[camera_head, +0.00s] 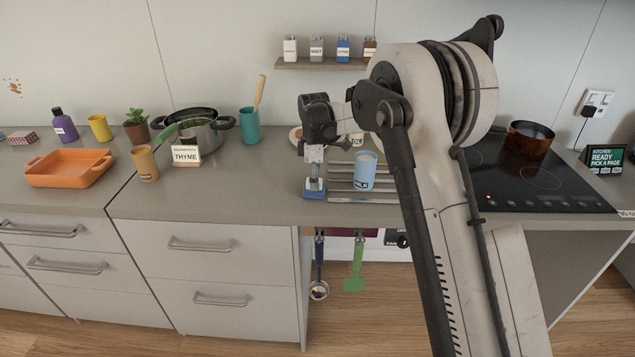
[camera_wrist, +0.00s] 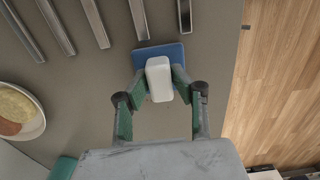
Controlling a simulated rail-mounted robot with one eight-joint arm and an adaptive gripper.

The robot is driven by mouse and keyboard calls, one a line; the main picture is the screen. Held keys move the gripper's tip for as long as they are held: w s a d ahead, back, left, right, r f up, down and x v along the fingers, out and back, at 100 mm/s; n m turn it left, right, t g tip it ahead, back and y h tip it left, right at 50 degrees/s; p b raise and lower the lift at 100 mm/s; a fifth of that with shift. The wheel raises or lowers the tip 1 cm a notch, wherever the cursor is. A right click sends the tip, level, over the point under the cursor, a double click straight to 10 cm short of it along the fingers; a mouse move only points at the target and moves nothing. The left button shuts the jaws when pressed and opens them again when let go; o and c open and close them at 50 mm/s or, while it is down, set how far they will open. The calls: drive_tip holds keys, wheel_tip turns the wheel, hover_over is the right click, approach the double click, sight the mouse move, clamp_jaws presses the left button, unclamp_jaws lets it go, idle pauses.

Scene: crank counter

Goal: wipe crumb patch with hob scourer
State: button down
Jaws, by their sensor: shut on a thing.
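The hob scourer (camera_head: 314,190) is a blue pad with a white grip block. My gripper (camera_head: 314,172) points down and is shut on it, low over the counter just left of the metal bars. In the wrist view, the fingers of my gripper (camera_wrist: 160,85) close on both sides of the white block of the scourer (camera_wrist: 159,54). The blue pad lies flat at or very near the counter; contact cannot be told. I see no crumb patch on the counter in either view; the pad or my arm may cover it.
Metal bars (camera_wrist: 140,18) lie beside the scourer, with a blue milk cup (camera_head: 365,172) on them. A bowl of food (camera_wrist: 18,112) is nearby. A thyme sign (camera_head: 186,155) and pot (camera_head: 193,131) stand left. The counter's front edge (camera_wrist: 238,70) is close. Counter left of the scourer is clear.

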drive_tip(key=shift+w+a+b, duration=0.15)
drive_tip(key=shift+a+b, duration=0.05)
drive_tip(key=shift+a, duration=1.3)
drive_tip(key=shift+w+a+b, duration=0.15)
drive_tip(key=shift+a+b, duration=0.05)
drive_tip(key=shift+a, duration=1.3)
drive_tip(key=shift+w+a+f+b, duration=0.1)
drive_tip(key=shift+a+b, duration=0.05)
drive_tip(key=shift+a, duration=0.7)
drive_tip(key=shift+w+a+b, duration=0.1)
drive_tip(key=shift+a+b, duration=0.05)
drive_tip(key=shift+a, duration=0.7)
wheel_tip(320, 180, up, 6)
drive_tip(key=p, duration=0.2)
drive_tip(key=shift+r+p, duration=0.75)
drive_tip(key=shift+r, duration=0.8)
